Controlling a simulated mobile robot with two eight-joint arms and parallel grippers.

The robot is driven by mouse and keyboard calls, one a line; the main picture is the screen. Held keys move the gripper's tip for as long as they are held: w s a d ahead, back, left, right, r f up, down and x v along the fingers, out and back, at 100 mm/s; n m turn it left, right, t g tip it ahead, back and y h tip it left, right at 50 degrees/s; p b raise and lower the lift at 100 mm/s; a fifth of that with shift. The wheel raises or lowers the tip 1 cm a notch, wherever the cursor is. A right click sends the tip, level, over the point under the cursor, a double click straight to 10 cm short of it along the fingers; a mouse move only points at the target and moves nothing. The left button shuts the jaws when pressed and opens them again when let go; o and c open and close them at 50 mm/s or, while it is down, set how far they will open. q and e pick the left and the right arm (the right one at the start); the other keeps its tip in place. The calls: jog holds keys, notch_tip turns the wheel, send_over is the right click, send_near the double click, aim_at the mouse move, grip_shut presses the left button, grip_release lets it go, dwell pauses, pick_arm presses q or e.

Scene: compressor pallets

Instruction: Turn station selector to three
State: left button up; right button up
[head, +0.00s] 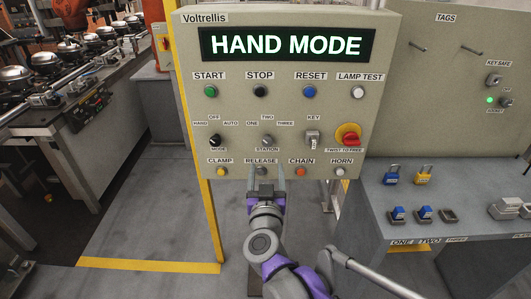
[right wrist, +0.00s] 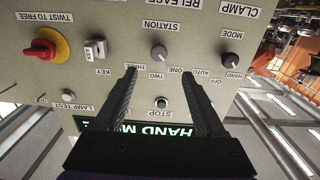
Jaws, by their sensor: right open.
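The station selector (head: 267,140) is a small dark knob low in the middle of the control panel (head: 190,60), with ONE, TWO and THREE labels around it. Its pointer direction is too small to tell. It also shows in the right wrist view (right wrist: 158,52), upside down, ahead of the fingers. My right gripper (head: 267,174) is open and empty, just below the knob in the head view. In the right wrist view its two fingers (right wrist: 159,74) are spread either side of the knob's line, apparently short of it. My left gripper is not in view.
The mode knob (head: 215,140) is left of the selector; a key switch (head: 312,138) and red emergency stop (head: 347,135) are right. Several push buttons line the rows above and below. The display (head: 286,45) reads HAND MODE. A padlock bench (head: 380,180) stands right.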

aim_at(267, 143)
jog(key=w, duration=1)
jog(key=shift+w+d, duration=0.1)
jog(key=shift+w, duration=0.2)
jog(key=shift+c, duration=0.2)
grip_shut()
